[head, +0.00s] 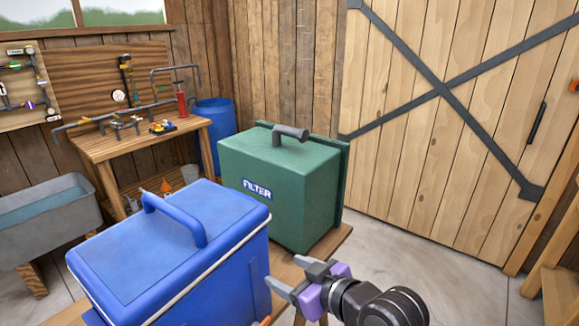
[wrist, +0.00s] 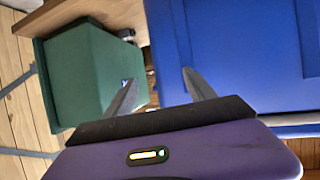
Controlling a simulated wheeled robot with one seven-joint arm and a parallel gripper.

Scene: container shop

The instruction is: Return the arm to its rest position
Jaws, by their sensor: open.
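My gripper (head: 284,277) is at the lower middle of the head view, to the right of a blue cooler box and in front of a green filter box. Its two grey fingers are spread, with nothing between them. In the wrist view, my gripper (wrist: 160,88) also shows open and empty. The blue cooler box (head: 150,250) has a raised blue handle and a closed lid; it fills the upper right of the wrist view (wrist: 240,50). The green filter box (head: 290,195) has a grey handle on top and a "FILTER" label; it is at the left in the wrist view (wrist: 85,80).
Both boxes stand on a wooden table (head: 335,240). A workbench (head: 150,138) with tools and a blue barrel (head: 213,125) are behind. A grey trough (head: 40,220) is at left. A barn door (head: 450,120) is at back right. Concrete floor (head: 440,270) at right is clear.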

